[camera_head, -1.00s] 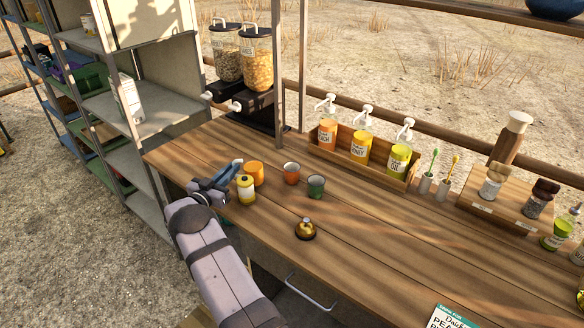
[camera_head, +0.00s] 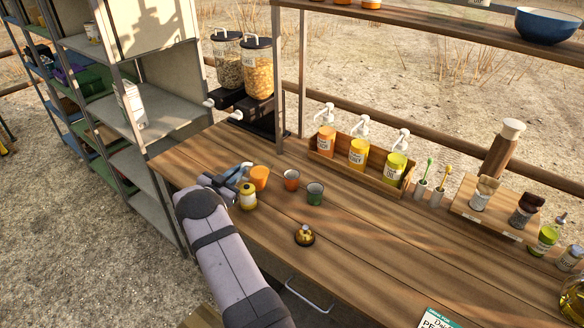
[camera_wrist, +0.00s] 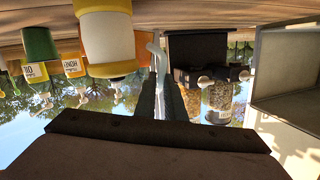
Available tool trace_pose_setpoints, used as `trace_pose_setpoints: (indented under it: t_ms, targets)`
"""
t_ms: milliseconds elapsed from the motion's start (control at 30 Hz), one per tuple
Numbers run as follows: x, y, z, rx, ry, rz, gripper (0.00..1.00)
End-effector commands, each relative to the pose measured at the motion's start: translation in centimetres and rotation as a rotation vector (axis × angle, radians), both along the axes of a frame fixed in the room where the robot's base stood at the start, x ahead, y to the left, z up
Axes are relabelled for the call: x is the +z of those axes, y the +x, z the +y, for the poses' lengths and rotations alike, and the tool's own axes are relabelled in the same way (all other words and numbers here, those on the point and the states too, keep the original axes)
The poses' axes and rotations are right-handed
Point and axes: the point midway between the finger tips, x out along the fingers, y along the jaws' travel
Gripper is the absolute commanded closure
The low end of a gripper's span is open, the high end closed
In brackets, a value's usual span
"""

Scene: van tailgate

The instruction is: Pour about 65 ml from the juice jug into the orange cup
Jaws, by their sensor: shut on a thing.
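My gripper (camera_head: 241,177) is shut on the pale handle (camera_wrist: 155,55) of the orange juice jug (camera_head: 260,179), near the left end of the counter. The jug seems slightly tilted to the right; its base is hard to see, so I cannot tell how far it is off the wood. The orange cup (camera_head: 291,180) stands upright just right of the jug, a small gap apart. No stream shows between them, and the juice level is not readable. In the wrist view the jug (camera_wrist: 146,45) is largely hidden behind a yellow and white jar.
The yellow and white jar (camera_head: 248,197) stands close in front of the jug. A green cup (camera_head: 315,194) is right of the orange cup, and a brass bell (camera_head: 305,235) is nearer. Cereal dispensers (camera_head: 258,70) and a pump-bottle rack (camera_head: 350,168) stand behind. The counter's front middle is clear.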

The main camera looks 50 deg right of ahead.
Motion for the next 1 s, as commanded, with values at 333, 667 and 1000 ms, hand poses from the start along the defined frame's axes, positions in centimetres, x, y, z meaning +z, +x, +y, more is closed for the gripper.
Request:
trace_pose_setpoints:
  t_ms: [333, 667, 1000]
  targets:
    - [1.9, -1.7, -1.9, -0.002, 0.153, -0.151, 1.00]
    - [2.3, -2.9, -3.2, 0.000, 0.253, -0.245, 1.00]
    - [2.7, -3.4, -3.7, -0.001, 0.317, -0.303, 1.00]
